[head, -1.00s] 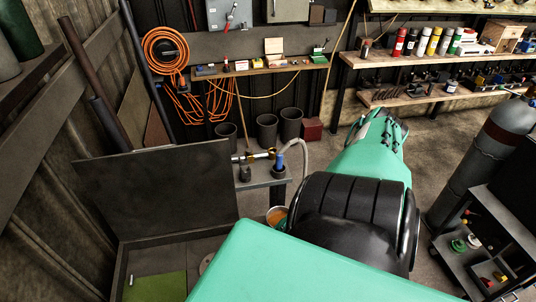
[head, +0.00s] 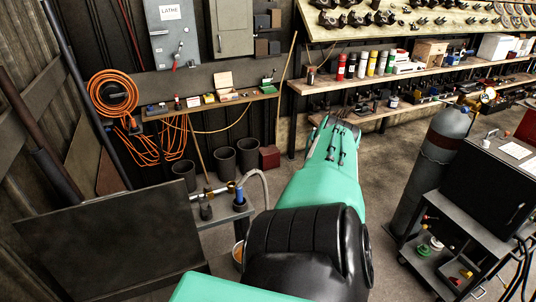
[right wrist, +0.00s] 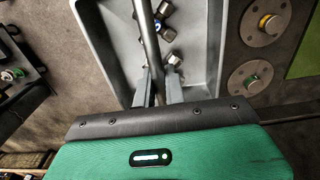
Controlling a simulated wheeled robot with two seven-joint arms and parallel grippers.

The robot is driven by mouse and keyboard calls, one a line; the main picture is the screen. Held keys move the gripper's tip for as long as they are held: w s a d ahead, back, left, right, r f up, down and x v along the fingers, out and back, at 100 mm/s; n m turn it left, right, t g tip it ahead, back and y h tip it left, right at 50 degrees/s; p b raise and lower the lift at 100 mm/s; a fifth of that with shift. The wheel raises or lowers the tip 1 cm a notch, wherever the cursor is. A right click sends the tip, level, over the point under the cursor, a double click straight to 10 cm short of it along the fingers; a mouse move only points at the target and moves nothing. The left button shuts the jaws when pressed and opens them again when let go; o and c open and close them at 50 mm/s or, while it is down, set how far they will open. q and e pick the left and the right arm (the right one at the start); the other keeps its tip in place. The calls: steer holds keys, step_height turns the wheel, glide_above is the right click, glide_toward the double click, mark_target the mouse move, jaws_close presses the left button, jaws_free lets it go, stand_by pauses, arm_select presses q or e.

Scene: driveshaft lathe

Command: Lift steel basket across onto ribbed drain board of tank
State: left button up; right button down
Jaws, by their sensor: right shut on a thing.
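In the right wrist view my right gripper (right wrist: 158,91) is shut on the steel basket's grey bar handle, which runs up the picture between its fingers. The steel basket (right wrist: 103,50) is a pale grey open tray below the fingers, with several small metal parts in it. Whether the basket rests on something or hangs is unclear. In the head view the raised dark panel (head: 105,245), perhaps the tank's lid, stands at lower left. The tank's inside and the ribbed drain board cannot be made out. Neither gripper shows in the head view.
Two round discs (right wrist: 263,22) and a green pad (right wrist: 303,58) lie right of the basket. A small bench (head: 228,212) with a hose stands beside the panel. A gas cylinder (head: 430,165) and dark cart (head: 455,230) stand right. Floor between is open.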

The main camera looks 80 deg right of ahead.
steer(key=shift+f, duration=0.1)
steer(key=shift+f, duration=1.7)
steer(key=c, duration=1.4)
jaws_free()
steer(key=shift+r, duration=0.1)
